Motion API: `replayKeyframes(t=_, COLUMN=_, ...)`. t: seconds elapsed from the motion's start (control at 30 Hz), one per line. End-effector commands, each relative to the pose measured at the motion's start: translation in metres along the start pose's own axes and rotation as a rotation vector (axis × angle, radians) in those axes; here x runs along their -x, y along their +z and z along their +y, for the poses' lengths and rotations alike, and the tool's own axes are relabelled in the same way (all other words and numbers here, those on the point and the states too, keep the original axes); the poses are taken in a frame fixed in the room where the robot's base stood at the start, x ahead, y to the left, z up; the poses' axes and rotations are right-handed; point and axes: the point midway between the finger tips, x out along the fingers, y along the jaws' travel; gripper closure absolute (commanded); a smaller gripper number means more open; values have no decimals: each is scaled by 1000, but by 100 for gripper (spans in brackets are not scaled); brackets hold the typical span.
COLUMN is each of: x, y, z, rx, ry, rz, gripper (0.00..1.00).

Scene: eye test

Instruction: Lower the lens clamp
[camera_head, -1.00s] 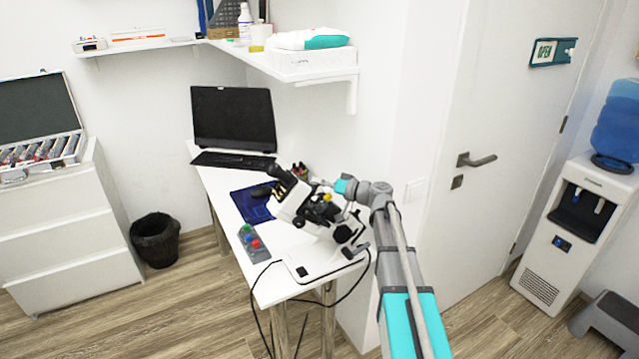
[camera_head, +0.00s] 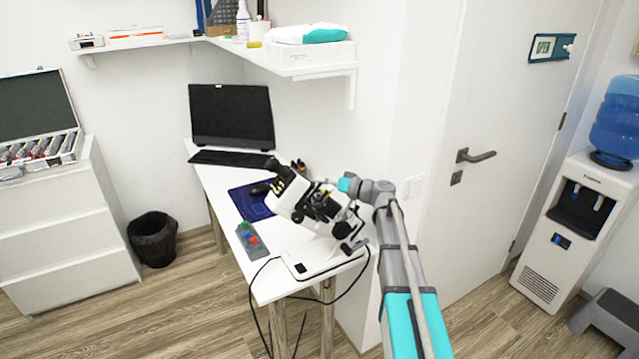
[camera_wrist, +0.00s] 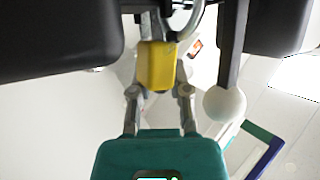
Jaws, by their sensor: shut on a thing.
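The white and black microscope (camera_head: 290,200) stands on the white table. In the wrist view, a yellow block-like piece (camera_wrist: 157,66) sits between my fingertips; it appears to be the lens clamp, though I cannot be certain. My gripper (camera_wrist: 158,75) is shut on this piece, with one finger on each side. In the head view, my arm reaches in from the right, and its end is beside the microscope's head. My fingertips and the held piece are too small and covered to make out there.
A grey button box (camera_head: 251,240), a blue mat (camera_head: 250,201) and a laptop (camera_head: 232,118) are on the table. Dark microscope parts (camera_wrist: 60,35) crowd around my fingers. A round white knob (camera_wrist: 224,103) is close to their right. A shelf (camera_head: 300,68) hangs above.

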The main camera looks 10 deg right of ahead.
Motion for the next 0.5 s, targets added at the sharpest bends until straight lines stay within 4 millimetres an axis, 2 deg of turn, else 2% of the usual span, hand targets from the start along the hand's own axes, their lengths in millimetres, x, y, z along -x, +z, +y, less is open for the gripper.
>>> replayKeyframes(t=0.3, x=4, y=1, z=5, rx=5, ry=14, rz=-6, gripper=100)
replayKeyframes(t=0.33, x=4, y=1, z=5, rx=5, ry=14, rz=-6, gripper=70)
replayKeyframes(t=0.5, x=3, y=1, z=5, rx=5, ry=13, rz=-4, gripper=40)
